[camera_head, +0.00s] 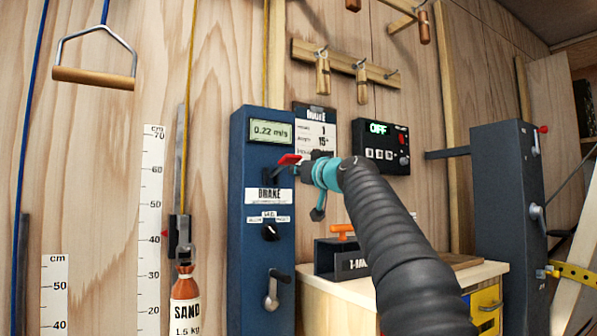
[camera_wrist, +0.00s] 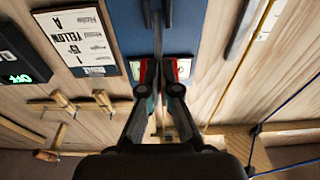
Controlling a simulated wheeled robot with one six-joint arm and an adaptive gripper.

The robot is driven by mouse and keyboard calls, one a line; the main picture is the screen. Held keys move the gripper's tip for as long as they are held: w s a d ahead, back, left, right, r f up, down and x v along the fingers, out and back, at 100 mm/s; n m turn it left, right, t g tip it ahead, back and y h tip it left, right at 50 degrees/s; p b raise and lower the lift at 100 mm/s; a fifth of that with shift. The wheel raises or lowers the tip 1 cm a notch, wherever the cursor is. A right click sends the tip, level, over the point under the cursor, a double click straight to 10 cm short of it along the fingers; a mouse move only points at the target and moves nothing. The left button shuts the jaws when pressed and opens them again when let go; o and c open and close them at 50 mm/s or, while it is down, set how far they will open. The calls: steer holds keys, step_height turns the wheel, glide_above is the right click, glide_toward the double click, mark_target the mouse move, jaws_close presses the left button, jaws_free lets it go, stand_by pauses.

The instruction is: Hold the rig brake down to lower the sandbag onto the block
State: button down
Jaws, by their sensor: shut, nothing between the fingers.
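The rig brake is a blue box (camera_head: 240,215) with a "BRAKE" label and a red-tipped lever (camera_head: 289,160) on its upper front. My gripper (camera_head: 304,165) is shut at the lever's red end; red also shows on both sides of the fingertips in the wrist view (camera_wrist: 159,75). Whether the fingers press on the lever is hard to tell. The brown sandbag (camera_head: 185,302), marked "SAND 1.5 kg", hangs upright from a yellow rope beside a cm scale (camera_head: 151,230), its red pointer near 40. The box display (camera_head: 270,132) reads 0.22 m/s. I cannot see the block; the sandbag's lower end is cut off.
A black panel reading "OFF" (camera_head: 380,147) and a notice (camera_head: 315,118) are on the wall behind my arm. A wooden cabinet (camera_head: 330,300) stands below right, with a dark box (camera_head: 508,220) beyond it. A wooden-handled hanger (camera_head: 94,77) hangs upper left.

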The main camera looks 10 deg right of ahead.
steer(key=shift+w+r+p, duration=0.15)
steer(key=shift+r+p, duration=0.2)
steer(key=shift+r, duration=0.25)
steer(key=r+b+v, duration=0.1)
steer(key=b+v, duration=0.3)
steer(key=v, duration=0.6)
steer(key=shift+f+b, duration=0.15)
steer(key=shift+b, duration=0.2)
steer(key=s+a+f+m+g+h, duration=0.1)
steer(key=s+f+g, duration=0.1)
steer(key=s+f, duration=0.5)
steer(key=s+a+f+m+g+h, duration=0.1)
steer(key=s+f+g+h, duration=0.15)
steer(key=f, duration=0.95)
steer(key=s+a+f+m+g+h, duration=0.1)
steer(key=s+f+g, duration=0.1)
steer(key=s+f, duration=0.5)
steer(key=s+d+f+g+h, duration=0.1)
steer(key=s+f+g, duration=0.1)
steer(key=s+f, duration=0.4)
steer(key=s+d+f+m+g+h, duration=0.1)
steer(key=s+f, duration=0.5)
steer(key=f, duration=0.9)
steer(key=s+d+f+g+h, duration=0.1)
steer(key=s+f+g, duration=0.2)
steer(key=s+f, duration=0.4)
step_height(320, 180, down, 4)
steer(key=shift+d+r+m, duration=0.1)
steer(key=shift+d+m, duration=0.2)
steer(key=shift+d, duration=0.1)
